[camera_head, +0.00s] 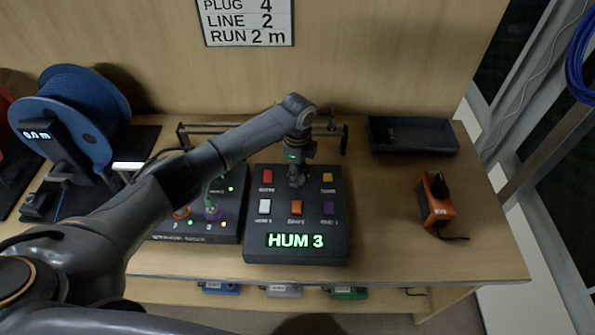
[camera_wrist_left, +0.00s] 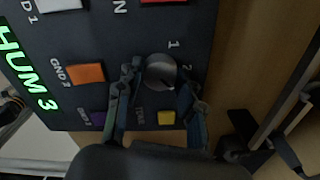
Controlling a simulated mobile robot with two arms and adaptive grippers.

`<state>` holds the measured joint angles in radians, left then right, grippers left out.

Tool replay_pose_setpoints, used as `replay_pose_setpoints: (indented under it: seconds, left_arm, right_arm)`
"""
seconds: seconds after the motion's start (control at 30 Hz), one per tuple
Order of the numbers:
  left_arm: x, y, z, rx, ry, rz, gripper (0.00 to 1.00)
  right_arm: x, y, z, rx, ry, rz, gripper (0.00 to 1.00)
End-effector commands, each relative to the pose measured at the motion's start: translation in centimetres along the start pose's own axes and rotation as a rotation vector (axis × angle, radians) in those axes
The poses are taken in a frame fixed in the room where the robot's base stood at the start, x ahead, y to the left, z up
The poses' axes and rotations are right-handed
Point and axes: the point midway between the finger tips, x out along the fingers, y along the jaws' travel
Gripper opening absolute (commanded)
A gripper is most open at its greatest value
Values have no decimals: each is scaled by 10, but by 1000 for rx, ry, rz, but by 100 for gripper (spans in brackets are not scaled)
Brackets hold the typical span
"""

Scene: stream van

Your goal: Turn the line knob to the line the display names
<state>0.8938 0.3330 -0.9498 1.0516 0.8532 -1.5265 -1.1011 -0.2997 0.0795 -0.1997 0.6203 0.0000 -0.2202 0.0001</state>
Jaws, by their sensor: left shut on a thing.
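The dark console (camera_head: 330,228) stands on the bench, and its display (camera_head: 295,241) reads "HUM 3" in green. My left gripper (camera_head: 297,181) reaches down onto the console's upper middle, between the red and yellow buttons. In the left wrist view the round grey line knob (camera_wrist_left: 161,70) sits between the two fingers, which are shut on it. The numerals 1 and 2 show beside the knob; the fingers hide part of the rim and other marks. I cannot tell which numeral the knob points to. My right gripper is not in view.
A wall sign (camera_head: 246,22) reads PLUG 4, LINE 2, RUN 2 m. The stage box (camera_head: 228,226) stands left of the console, the blue cable reel (camera_head: 88,105) farther left. A black tray (camera_head: 413,137) and an orange device (camera_head: 435,203) are right, with bare bench between.

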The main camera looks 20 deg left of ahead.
Motion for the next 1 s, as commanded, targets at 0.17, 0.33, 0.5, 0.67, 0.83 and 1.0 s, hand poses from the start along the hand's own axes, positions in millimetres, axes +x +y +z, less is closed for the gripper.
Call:
replay_pose_setpoints:
  seconds: [0.17,0.33,0.5,0.67,0.83,1.0]
  left_arm:
    - [-1,0,-1,102,3,-2,6]
    - [-1,0,-1,163,3,-2,6]
    - [-1,0,-1,193,3,-2,6]
    - [-1,0,-1,201,3,-2,6]
    - [-1,0,-1,202,3,-2,6]
    - [-1,0,-1,201,2,-2,50]
  right_arm:
    - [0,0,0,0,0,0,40]
    - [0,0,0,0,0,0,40]
    - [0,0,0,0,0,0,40]
    - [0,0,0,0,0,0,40]
    - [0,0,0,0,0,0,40]
    - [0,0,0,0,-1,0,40]
